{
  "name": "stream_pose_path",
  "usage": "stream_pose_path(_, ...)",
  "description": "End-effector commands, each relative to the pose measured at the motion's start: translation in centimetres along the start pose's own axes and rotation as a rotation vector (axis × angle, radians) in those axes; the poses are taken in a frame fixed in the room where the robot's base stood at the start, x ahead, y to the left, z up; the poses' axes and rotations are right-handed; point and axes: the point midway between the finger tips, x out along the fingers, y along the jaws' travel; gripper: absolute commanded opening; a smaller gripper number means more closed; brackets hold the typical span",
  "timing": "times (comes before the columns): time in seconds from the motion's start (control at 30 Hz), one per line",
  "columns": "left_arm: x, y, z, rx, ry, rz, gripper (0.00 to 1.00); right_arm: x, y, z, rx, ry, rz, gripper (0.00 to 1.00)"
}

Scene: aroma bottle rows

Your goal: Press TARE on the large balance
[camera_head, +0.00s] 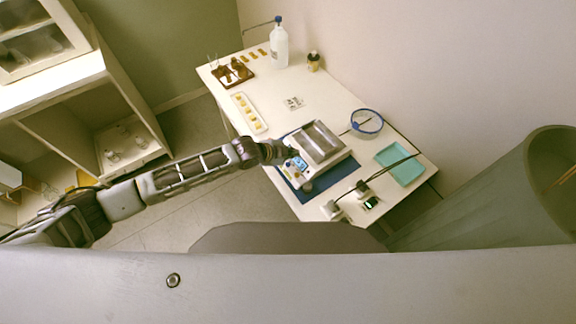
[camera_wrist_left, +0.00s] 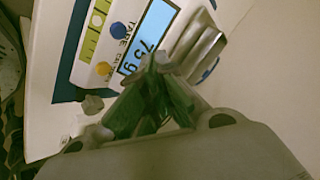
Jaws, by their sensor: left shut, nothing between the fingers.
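The large balance (camera_head: 322,141) is a white box with a metal pan, standing on a blue mat (camera_head: 300,187) on the white table. In the left wrist view its lit display (camera_wrist_left: 155,27) reads 75 g. A blue button (camera_wrist_left: 118,30) sits beside the word TARE, and a yellow button (camera_wrist_left: 103,68) sits near a second, partly readable label. My left gripper (camera_head: 290,152) is at the balance's front panel. In the wrist view its shut, empty fingertips (camera_wrist_left: 152,62) overlap the display's lower end, apart from the blue button in the picture. I cannot tell whether they touch the panel.
A teal tray (camera_head: 400,164), a blue-rimmed bowl (camera_head: 367,122) and a small device with a green display (camera_head: 371,203) are on the table right of the balance. A white tray of yellow pieces (camera_head: 248,112) lies left. A bottle (camera_head: 280,45) stands at the back.

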Motion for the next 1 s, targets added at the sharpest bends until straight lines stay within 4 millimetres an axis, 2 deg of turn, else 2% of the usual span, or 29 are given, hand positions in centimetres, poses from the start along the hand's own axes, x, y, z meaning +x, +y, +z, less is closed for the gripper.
stream_pose_path(0.5, 2.4, 1.7, 1.7, -0.001, 0.0, 0.0, 0.0, 2.5, 0.1, 0.3, -0.001, -0.001, 0.002, 0.4)
stream_pose_path(1.0, 2.8, 2.0, 2.0, 0.0, 0.001, 0.0, 0.0, 2.7, 0.2, 0.3, -0.001, -0.001, 0.003, 0.4)
